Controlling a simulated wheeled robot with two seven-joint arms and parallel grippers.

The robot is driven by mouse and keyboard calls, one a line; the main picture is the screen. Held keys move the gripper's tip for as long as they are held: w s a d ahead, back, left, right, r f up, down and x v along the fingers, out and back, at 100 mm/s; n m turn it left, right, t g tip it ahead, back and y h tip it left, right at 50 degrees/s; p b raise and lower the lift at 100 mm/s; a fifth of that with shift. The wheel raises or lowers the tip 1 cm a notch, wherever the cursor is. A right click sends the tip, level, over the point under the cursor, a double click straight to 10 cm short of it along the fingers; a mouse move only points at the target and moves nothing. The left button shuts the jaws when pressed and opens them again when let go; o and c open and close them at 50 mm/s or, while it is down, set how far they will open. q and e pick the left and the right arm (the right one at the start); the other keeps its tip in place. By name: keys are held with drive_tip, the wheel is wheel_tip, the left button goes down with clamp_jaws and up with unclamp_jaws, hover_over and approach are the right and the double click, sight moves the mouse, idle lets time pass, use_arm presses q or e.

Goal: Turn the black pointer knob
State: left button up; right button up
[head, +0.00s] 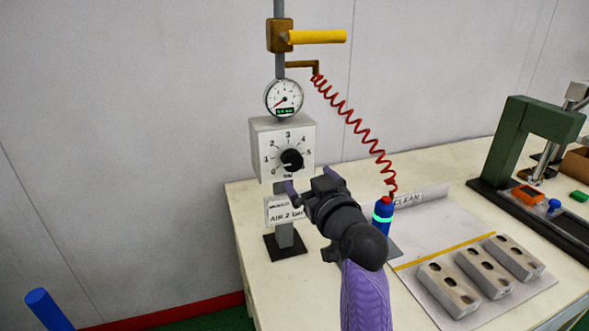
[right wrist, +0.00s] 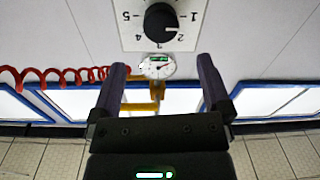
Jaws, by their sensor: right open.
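The black pointer knob (head: 291,160) sits on the front of a pale box (head: 267,137) with a numbered dial, on a post at the table's left end. The knob also shows at the top of the right wrist view (right wrist: 161,22). I cannot tell its exact pointer setting. My right gripper (head: 312,183) is open and empty, just below and to the right of the knob, apart from it. In the right wrist view its two purple fingers (right wrist: 162,66) stand wide apart, with the knob beyond them. My left gripper is not in view.
A round gauge (head: 284,98) and a yellow-handled valve (head: 316,37) sit above the box. A red coiled hose (head: 354,124) runs down to a blue bottle (head: 382,217). Metal blocks (head: 449,290) lie at right, near a green press (head: 506,140). A sign (head: 285,211) hangs below the box.

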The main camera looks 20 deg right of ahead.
sight(294, 163)
drive_tip(key=w, duration=0.2)
drive_tip(key=w+b, duration=0.1)
drive_tip(key=w, duration=0.1)
drive_tip(key=w+b, duration=0.1)
drive_tip(key=w, duration=0.2)
drive_tip(key=shift+a+f, duration=0.25)
drive_tip(key=shift+w+r, duration=0.1)
drive_tip(key=shift+w, duration=0.35)
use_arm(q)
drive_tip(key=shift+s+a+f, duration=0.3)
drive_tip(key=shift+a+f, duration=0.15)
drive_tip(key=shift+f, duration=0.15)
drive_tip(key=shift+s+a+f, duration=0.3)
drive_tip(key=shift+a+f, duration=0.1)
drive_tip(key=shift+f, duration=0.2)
